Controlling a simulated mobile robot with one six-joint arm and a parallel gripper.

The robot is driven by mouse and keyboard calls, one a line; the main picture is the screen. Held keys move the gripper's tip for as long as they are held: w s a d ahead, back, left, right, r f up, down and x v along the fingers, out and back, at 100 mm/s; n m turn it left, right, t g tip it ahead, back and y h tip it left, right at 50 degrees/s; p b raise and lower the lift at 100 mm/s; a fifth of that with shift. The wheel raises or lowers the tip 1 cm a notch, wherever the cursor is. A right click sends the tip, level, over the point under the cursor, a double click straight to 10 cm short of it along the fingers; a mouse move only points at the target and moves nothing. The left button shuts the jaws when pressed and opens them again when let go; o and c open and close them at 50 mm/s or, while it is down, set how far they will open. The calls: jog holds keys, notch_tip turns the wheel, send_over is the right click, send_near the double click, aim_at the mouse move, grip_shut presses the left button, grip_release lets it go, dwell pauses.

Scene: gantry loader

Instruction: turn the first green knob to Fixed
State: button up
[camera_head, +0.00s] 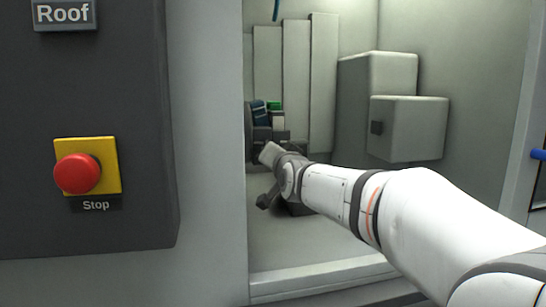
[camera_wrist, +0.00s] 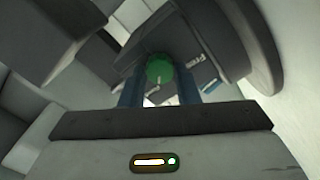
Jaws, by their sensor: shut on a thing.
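A round green knob (camera_wrist: 159,69) with a small pale mark on its lower edge shows in the wrist view, on a dark grey part. My gripper (camera_wrist: 160,84) has one blue finger on each side of the knob and is shut on it. Small white lettering lies right of the knob, too blurred to read, so I cannot tell which setting the knob points to. In the head view my arm reaches into the recess, and its fingertips cannot be made out there.
In the head view, a red stop button (camera_head: 77,174) on a yellow plate sits on the dark panel (camera_head: 120,90) at the left. Pale grey boxes (camera_head: 407,130) stand at the recess's right. The recess floor (camera_head: 300,250) in front is clear.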

jog(key=shift+a+f, duration=0.1)
jog(key=shift+f, duration=0.25)
jog(key=o, duration=0.8)
jog(key=shift+w, duration=0.1)
jog(key=shift+o, duration=0.8)
jog(key=shift+r, duration=0.2)
jog(key=p+v, duration=0.1)
jog(key=v, duration=0.7)
